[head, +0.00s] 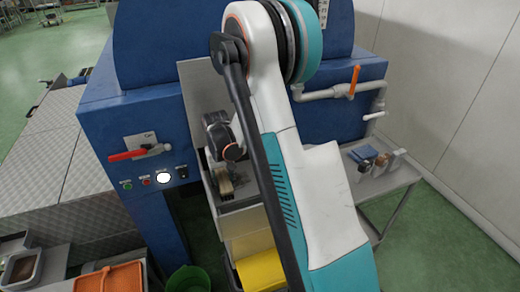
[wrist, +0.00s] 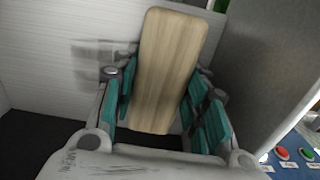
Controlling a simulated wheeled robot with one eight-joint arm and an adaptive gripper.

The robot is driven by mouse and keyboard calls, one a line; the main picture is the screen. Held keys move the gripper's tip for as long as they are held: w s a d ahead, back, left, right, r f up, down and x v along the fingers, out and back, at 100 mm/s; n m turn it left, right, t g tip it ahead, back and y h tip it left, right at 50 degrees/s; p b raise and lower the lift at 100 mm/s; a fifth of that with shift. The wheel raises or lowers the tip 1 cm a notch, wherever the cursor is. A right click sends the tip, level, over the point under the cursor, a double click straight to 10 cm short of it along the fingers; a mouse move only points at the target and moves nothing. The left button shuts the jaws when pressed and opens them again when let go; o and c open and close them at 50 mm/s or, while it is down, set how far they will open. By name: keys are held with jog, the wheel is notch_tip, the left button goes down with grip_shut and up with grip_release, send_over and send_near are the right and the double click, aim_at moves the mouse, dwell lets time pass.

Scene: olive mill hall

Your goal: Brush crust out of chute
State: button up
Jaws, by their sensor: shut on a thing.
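My gripper (head: 225,170) is shut on a brush with a pale wooden back, seen in the head view (head: 221,183) just below the fingers. In the wrist view the wooden back (wrist: 168,70) stands between the teal finger pads of my gripper (wrist: 165,110). Its bristles are hidden. The pale metal chute (head: 242,222) is on the front of the blue machine. My gripper and the brush are inside its open top, between the side walls. In the wrist view a dark surface (wrist: 30,145) lies below the pale wall; I cannot tell whether it is crust. My arm covers the chute's right part.
A yellow container (head: 259,270) is under the chute, with a green bucket (head: 188,280) to its left. A red lever (head: 128,155) and buttons are on the blue machine (head: 150,95). A side table (head: 385,185) with small items stands right. An orange tray (head: 110,278) lies front left.

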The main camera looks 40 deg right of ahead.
jog(key=shift+w+a+r, duration=0.1)
jog(key=shift+a, duration=0.25)
notch_tip(320, 180, up, 4)
jog(key=shift+f+p, duration=0.15)
jog(key=shift+p, duration=0.75)
jog(key=shift+r+p, duration=0.4)
jog(key=shift+r, duration=0.3)
jog(key=shift+r+p, duration=0.9)
jog(key=shift+r, duration=0.65)
